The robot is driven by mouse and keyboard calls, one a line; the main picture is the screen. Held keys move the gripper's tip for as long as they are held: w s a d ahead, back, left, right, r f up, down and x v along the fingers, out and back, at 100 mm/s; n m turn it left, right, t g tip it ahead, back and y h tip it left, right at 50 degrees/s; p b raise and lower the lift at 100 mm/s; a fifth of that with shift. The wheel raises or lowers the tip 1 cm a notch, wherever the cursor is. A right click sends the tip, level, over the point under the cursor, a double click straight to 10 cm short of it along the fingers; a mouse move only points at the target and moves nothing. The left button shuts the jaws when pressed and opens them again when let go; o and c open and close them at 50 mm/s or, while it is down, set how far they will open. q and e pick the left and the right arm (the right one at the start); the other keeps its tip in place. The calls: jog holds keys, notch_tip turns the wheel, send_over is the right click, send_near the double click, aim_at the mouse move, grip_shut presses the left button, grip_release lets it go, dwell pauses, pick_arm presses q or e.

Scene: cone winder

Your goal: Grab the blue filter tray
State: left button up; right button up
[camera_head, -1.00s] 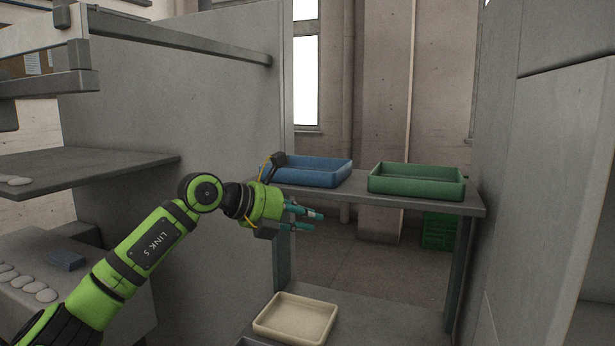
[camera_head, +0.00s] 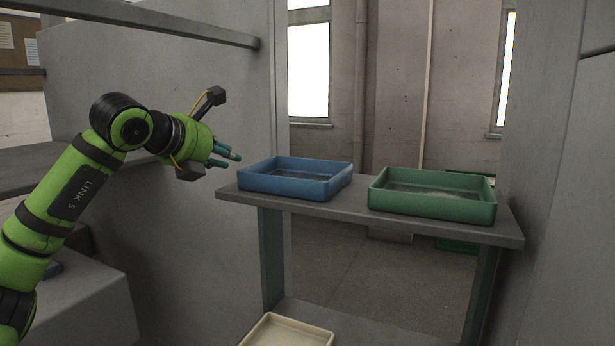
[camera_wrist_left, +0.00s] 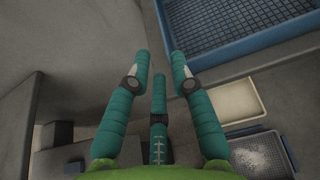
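The blue filter tray (camera_head: 295,179) stands on the left part of the grey shelf, its mesh floor showing inside a raised rim. My left gripper (camera_head: 230,155) is just left of the tray, a little above its rim and apart from it. In the left wrist view the blue tray (camera_wrist_left: 205,62) fills the upper right, beyond the fingers. The left gripper's teal fingers (camera_wrist_left: 157,75) are spread apart with nothing between them. My right gripper is in neither view.
A green tray (camera_head: 432,203) stands to the right on the same grey shelf (camera_head: 345,213). A cream tray (camera_head: 288,331) lies below. Grey panels flank the shelf: one at left (camera_head: 190,60) behind my arm, one at right (camera_head: 560,180).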

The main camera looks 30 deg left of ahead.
aim_at(255, 166)
pick_arm(q)
jog(key=p+x, duration=0.1)
jog(key=x, duration=0.3)
jog(key=shift+w, duration=0.3)
jog(key=p+x, duration=0.2)
jog(key=x, duration=0.3)
jog(key=shift+w+f, duration=0.15)
jog(key=shift+w, duration=0.15)
jog(key=shift+w+f, duration=0.3)
jog(key=shift+w, duration=0.15)
jog(key=shift+s+a, duration=0.1)
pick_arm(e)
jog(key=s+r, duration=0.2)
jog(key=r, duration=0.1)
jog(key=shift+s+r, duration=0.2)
pick_arm(q)
grip_shut()
jog(key=shift+r, duration=0.1)
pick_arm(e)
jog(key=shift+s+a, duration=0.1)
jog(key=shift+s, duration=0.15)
